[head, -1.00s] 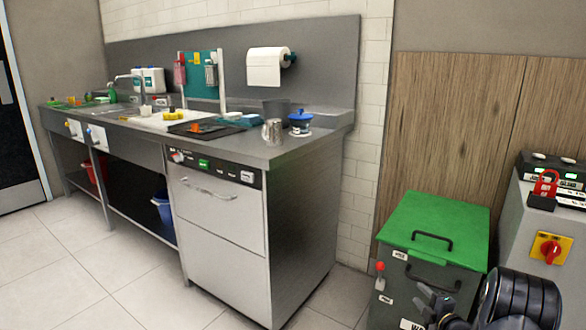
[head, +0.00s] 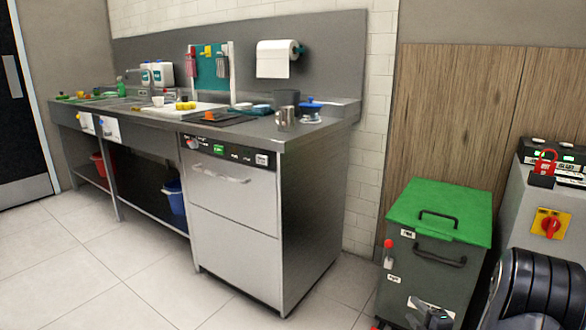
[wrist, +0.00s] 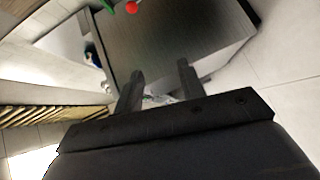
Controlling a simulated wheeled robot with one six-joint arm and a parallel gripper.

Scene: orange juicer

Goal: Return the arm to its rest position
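My gripper (wrist: 160,74) shows in the wrist view with its two dark fingers apart and nothing seen between them. A dark grey panel (wrist: 185,38) lies beyond the fingertips, with a red spot near its top edge. In the head view, part of my black arm (head: 535,290) is at the lower right, in front of the grey cabinet. A small dark part, likely my gripper (head: 432,318), is at the bottom edge in front of the green-lidded bin (head: 440,205).
The bin and the grey cabinet (head: 515,210) with a red switch stand close to my arm. A steel counter (head: 250,135) with a dishwasher (head: 235,215) under it is at the left, bearing a metal jug (head: 285,118) and a blue-lidded pot (head: 310,108). The tiled floor (head: 110,260) is clear.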

